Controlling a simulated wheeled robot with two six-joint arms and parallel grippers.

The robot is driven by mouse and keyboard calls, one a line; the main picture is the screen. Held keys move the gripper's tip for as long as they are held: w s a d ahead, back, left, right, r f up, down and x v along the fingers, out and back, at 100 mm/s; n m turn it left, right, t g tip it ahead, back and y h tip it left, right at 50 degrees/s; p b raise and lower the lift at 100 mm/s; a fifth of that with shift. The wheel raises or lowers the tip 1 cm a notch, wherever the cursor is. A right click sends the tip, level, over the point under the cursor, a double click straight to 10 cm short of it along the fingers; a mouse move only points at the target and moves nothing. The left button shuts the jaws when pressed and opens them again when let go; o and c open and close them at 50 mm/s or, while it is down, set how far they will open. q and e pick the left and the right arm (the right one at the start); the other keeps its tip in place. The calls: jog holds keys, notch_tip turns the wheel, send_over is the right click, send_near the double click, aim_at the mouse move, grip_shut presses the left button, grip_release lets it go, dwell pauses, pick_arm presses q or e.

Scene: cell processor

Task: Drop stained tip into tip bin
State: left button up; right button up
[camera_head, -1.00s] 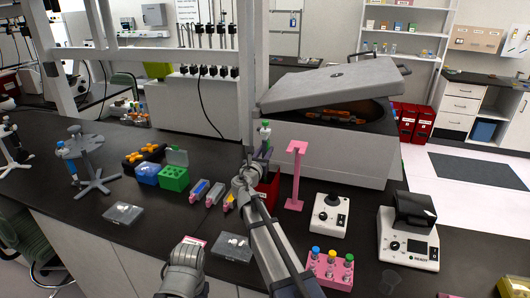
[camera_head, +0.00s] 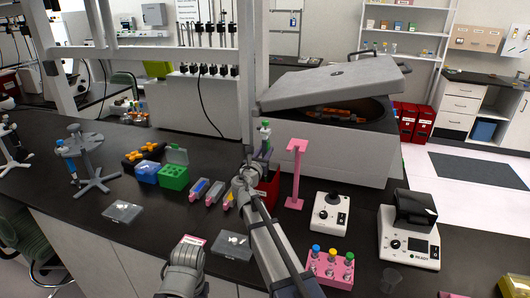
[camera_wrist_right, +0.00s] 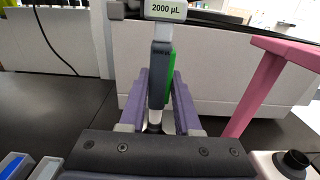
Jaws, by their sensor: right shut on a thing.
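My right gripper (camera_wrist_right: 158,105) is shut on a pipette with a green strip (camera_wrist_right: 168,75) and a "2000 µL" display. The pipette is upright, and its green top (camera_head: 265,126) shows in the head view. Its lower end goes down between the fingers, and the tip is hidden. A red bin (camera_head: 272,186) stands on the bench just below the right gripper (camera_head: 258,152), partly hidden behind my right arm. I cannot tell whether the tip is over the bin's opening. My left arm's end (camera_head: 183,270) is low in the head view; its fingers are not clear.
A pink stand (camera_head: 296,175) rises close to the right of the bin. A large white centrifuge (camera_head: 333,150) is behind. A pink tube rack (camera_head: 330,270) and a small white device (camera_head: 330,213) are at the right. Tip boxes (camera_head: 173,178) stand left.

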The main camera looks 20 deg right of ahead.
jog(key=shift+s+f, duration=0.1)
jog(key=shift+v, duration=2.6)
notch_tip(320, 180, up, 8)
jog(key=p, duration=0.8)
jog(key=shift+f, duration=0.2)
